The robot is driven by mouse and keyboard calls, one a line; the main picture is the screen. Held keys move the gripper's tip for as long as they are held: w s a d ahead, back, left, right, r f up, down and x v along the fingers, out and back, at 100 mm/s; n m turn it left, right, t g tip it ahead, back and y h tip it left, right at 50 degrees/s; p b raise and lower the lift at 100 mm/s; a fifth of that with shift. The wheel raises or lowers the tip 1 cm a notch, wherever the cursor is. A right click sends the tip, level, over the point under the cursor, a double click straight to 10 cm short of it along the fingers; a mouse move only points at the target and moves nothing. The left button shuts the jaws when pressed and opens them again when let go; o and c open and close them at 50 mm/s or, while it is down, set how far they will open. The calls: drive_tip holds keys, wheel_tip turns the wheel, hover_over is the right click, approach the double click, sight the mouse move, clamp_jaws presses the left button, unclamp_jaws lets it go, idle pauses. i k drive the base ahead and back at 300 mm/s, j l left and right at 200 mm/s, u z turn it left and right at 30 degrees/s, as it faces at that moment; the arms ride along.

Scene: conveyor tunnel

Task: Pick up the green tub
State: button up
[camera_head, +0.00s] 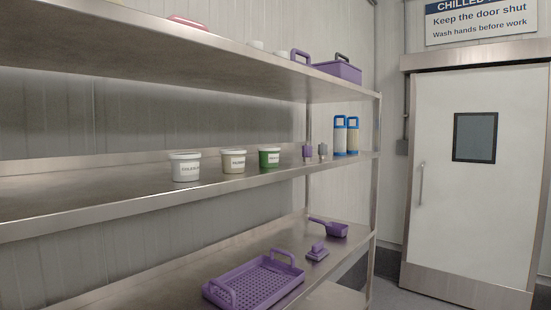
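The green tub (269,158) stands upright on the middle metal shelf (110,202). It has a white lid and a white label with print too small to read. A beige tub (233,161) stands just left of it, and a larger white tub (185,167) stands further left. These tubs are apart from each other. My gripper is not in view, so I see nothing of what it holds.
Small purple and grey items (307,152) and two blue-topped canisters (339,135) stand right of the tubs. The upper shelf holds a purple caddy (335,70). The lower shelf holds a purple basket (256,283) and scoop (329,228). A white door (479,200) is at right.

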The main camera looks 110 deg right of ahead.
sight(269, 156)
drive_tip(key=z, duration=3.95)
